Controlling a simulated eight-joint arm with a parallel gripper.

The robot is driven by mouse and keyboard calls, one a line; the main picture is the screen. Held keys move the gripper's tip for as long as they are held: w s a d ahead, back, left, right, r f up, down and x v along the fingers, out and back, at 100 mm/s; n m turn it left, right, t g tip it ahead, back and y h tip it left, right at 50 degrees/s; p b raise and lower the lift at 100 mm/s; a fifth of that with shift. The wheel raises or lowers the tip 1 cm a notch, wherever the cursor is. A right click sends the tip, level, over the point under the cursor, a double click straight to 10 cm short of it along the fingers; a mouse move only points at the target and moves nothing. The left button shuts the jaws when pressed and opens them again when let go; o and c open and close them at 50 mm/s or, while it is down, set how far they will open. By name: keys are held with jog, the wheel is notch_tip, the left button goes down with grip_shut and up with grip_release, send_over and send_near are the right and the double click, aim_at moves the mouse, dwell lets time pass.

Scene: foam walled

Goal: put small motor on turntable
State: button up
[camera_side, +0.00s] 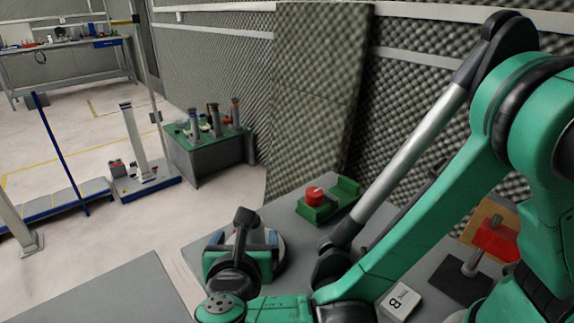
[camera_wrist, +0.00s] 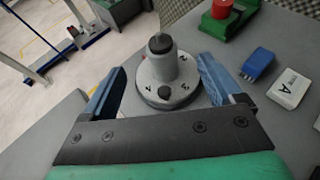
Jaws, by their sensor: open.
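A round pale grey disc with dark marks (camera_wrist: 152,93), which looks like the turntable, lies on the grey table in the wrist view. A grey upright cylinder with a dark top (camera_wrist: 160,64) stands at its middle; I cannot tell whether it is the small motor or part of the turntable. My gripper (camera_wrist: 160,68) is open, its blue fingers on either side of the cylinder with gaps. In the side view my gripper (camera_side: 243,245) hides most of the disc, whose pale edge (camera_side: 280,249) shows behind.
A red cylinder on a green block (camera_wrist: 221,10) stands behind and to the right. A blue block (camera_wrist: 258,64) and a white block marked A (camera_wrist: 289,88) lie at right. A white block marked B (camera_side: 399,302) sits near my arm. A foam panel (camera_side: 316,95) rises behind.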

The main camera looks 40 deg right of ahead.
jog(key=s+d+r+m+g+y, duration=0.1)
jog(key=d+m+y, duration=0.3)
jog(key=m, duration=1)
jog(key=s+d+r+m+g+y, duration=0.2)
jog(key=s+d+r+m+y, duration=0.1)
jog(key=d+m, duration=0.8)
jog(key=s+m+y, duration=0.1)
jog(key=m, duration=0.2)
jog(key=shift+s+d, duration=0.15)
